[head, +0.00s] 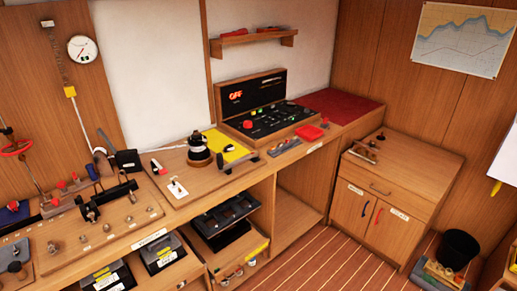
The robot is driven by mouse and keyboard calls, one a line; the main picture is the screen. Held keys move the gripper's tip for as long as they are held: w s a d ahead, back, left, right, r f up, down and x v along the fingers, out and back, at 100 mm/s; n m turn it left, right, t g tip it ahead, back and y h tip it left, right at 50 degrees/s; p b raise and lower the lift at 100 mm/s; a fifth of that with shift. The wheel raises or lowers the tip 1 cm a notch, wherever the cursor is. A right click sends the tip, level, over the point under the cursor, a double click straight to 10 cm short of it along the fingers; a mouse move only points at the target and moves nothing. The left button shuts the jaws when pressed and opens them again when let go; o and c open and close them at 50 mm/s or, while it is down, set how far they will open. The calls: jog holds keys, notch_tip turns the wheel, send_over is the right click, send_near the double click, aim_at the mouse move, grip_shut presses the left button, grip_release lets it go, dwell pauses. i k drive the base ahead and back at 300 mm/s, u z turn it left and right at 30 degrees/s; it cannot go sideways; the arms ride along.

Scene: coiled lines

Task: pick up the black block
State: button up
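A dark, block-like object (127,160) stands on the wooden workbench (150,222) at the left, near the back wall. It looks black and boxy, but it is small, and I cannot tell for certain that it is the black block. My gripper does not show in the head view.
Black fittings (107,198) crowd the bench in front of it. A black round device (199,150) and a yellow sheet (226,146) lie to the right. Further right are a control panel (265,118) and a low cabinet (395,180). Striped floor (325,258) is open in front.

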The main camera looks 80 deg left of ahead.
aim_at(225, 150)
jog(key=z, duration=0.05)
jog(key=i, duration=0.35)
jog(key=u, duration=4.1)
jog(key=i, duration=0.75)
jog(key=u, duration=0.05)
